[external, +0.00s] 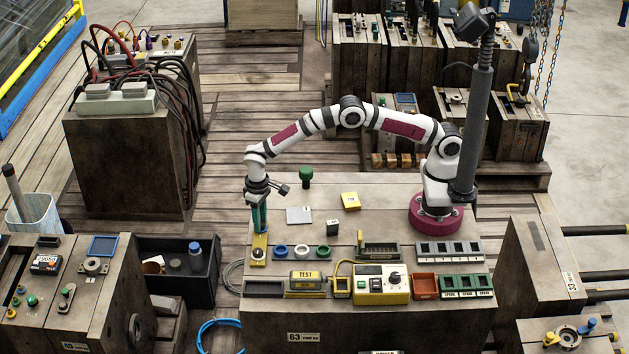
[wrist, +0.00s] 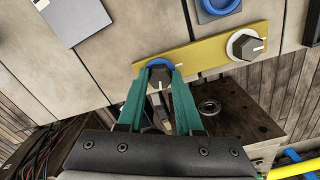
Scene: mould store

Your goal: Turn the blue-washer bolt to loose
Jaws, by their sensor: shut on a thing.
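The yellow plate (wrist: 200,55) carries two dark bolt heads with pointer marks and also shows in the external view (external: 260,241), at the left edge of the bench. The blue-washer bolt (wrist: 160,76) sits at the plate's near end in the wrist view, its blue washer (wrist: 158,62) partly showing behind the fingers. My gripper (wrist: 161,74), with teal fingers, is shut on this bolt's head; the external view shows the gripper (external: 259,228) pointing down over the plate. A second bolt (wrist: 247,45) with a white washer stands free on the same plate. The held bolt's pointer direction is hard to read.
Blue, white and green rings (external: 302,251) sit right of the yellow plate. A yellow tester box (external: 382,284) stands at the front. The bench's middle is mostly clear.

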